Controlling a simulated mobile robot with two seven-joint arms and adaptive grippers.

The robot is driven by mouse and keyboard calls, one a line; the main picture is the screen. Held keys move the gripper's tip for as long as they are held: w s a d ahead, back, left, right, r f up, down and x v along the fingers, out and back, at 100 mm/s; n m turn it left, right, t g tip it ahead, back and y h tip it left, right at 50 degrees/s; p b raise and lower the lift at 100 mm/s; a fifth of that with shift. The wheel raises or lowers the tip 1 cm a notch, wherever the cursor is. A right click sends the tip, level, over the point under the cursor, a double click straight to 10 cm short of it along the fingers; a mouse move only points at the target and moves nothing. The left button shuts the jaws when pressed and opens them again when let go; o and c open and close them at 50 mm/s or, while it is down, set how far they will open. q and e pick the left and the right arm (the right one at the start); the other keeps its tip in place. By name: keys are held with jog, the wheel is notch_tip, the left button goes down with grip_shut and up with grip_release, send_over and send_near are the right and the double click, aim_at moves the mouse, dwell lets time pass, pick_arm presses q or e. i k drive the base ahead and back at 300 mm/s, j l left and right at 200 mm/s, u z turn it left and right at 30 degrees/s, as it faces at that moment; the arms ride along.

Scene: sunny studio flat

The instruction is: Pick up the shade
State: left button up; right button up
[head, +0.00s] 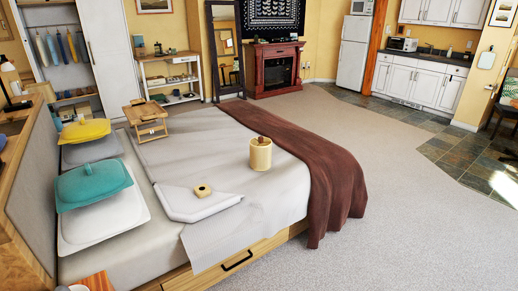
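No thing in the head view is plainly a loose shade. A small lamp with a pale shade (7,66) stands at the far left edge, partly cut off by the frame. A cream cylinder (260,156) with a brown knob on top stands upright on the bed; I cannot tell whether it is a shade or a lidded jar. Neither of my grippers is in view.
Carpet (400,200) at right is clear.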

aim_at(260, 151)
jog(key=i+l+u, duration=0.15)
jog(key=i+l, duration=0.35)
jog(key=i+l+u, duration=0.15)
jog(key=i+l, duration=0.4)
jog(key=i+l+u, duration=0.15)
jog(key=i+l, duration=0.3)
jog(key=l, duration=0.25)
